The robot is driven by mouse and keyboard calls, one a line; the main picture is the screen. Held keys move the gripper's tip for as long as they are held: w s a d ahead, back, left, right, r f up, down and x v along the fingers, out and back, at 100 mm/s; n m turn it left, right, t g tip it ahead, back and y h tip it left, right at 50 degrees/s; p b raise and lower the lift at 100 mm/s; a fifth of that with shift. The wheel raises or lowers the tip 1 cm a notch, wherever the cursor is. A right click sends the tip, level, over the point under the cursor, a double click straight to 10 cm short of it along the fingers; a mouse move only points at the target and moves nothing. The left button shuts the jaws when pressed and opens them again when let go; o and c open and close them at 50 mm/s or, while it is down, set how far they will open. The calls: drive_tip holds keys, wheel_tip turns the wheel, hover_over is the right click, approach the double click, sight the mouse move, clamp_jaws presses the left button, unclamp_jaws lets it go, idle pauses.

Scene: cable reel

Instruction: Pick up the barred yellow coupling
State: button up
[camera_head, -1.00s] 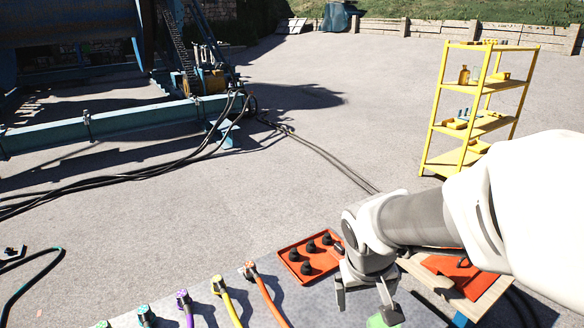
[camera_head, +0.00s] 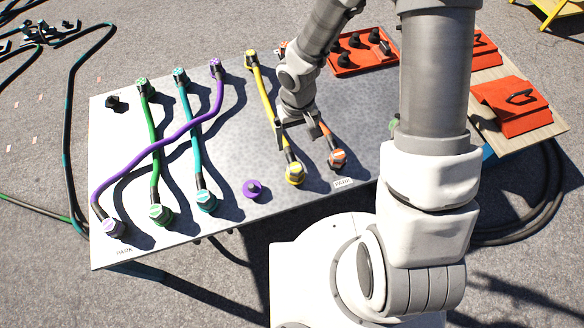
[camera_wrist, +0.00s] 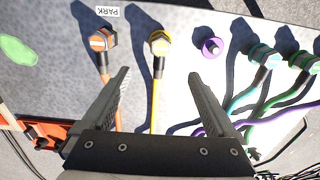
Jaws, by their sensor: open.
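A yellow coupling with a pale bar across its face (camera_head: 294,173) is at the near end of a yellow cable (camera_head: 266,100) on the grey metal table (camera_head: 230,130). The cable's far end has another yellow coupling (camera_head: 251,60). In the wrist view the near yellow coupling (camera_wrist: 159,42) lies ahead of my gripper (camera_wrist: 158,75), roughly in line with the gap between the fingers. My gripper (camera_head: 298,128) is open and empty over the yellow and orange cables, short of the near coupling. An orange coupling (camera_head: 337,159) sits close to its right.
Purple, teal and green cables with couplings lie left on the table. A purple round piece (camera_head: 253,188) stands left of the yellow coupling. A red tray (camera_head: 362,55) with black pieces is at the back right. Red cases (camera_head: 510,105) lie on a side table.

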drive_tip(key=b, duration=0.5)
hover_over(295, 166)
drive_tip(key=f, duration=1.1)
drive_tip(key=shift+s+f, duration=0.1)
drive_tip(key=shift+s, duration=0.2)
drive_tip(key=f+b, duration=0.1)
drive_tip(key=f, duration=0.3)
drive_tip(key=f+b, duration=0.1)
drive_tip(key=f, duration=0.1)
drive_tip(key=shift+w+f+b, duration=0.2)
drive_tip(key=shift+w+b, duration=0.05)
drive_tip(key=shift+b, duration=0.05)
drive_tip(key=shift+r, duration=0.1)
clamp_jaws()
